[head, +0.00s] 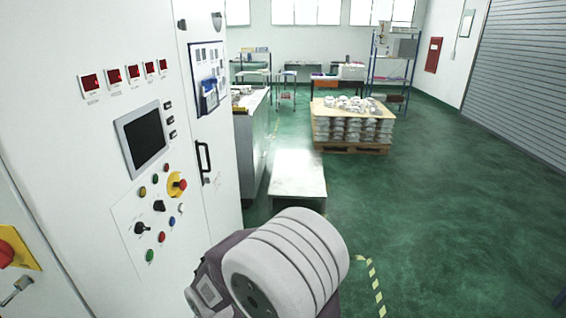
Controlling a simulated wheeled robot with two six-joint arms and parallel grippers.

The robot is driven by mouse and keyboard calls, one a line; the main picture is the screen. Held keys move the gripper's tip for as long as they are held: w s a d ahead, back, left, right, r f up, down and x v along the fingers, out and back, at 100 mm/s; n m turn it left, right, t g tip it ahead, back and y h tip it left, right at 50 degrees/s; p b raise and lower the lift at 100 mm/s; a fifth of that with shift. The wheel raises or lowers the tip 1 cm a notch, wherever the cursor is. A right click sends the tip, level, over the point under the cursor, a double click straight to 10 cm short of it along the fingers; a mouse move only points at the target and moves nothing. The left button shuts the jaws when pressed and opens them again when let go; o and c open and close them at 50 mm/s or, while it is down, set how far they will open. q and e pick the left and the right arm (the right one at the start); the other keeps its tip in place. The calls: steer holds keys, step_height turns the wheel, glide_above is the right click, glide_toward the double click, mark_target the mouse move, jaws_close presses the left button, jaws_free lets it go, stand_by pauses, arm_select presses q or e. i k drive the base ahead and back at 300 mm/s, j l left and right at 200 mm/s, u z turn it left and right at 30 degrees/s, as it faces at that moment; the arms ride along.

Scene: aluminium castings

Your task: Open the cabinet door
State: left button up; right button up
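The white control cabinet (75,45) fills the left side of the head view. Its narrow door (207,135) with a black vertical handle (203,158) is on the cabinet's right part. The door looks shut, with a dark seam along its left edge. A clipboard holder with blue pockets (208,90) hangs on it above the handle. A part of my own arm, white and dark purple, shows at the bottom middle. Neither gripper's fingers show, and nothing is seen touching the handle.
The cabinet front carries a screen (143,138), several buttons and a red emergency knob (177,185). A grey bench (297,178) stands low beyond the door. A pallet of castings (350,128) stands farther back. Green floor (440,200) is free to the right.

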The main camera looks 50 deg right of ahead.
mark_target(203, 48)
steer(key=z, duration=1.2)
steer(key=k+l, duration=0.05)
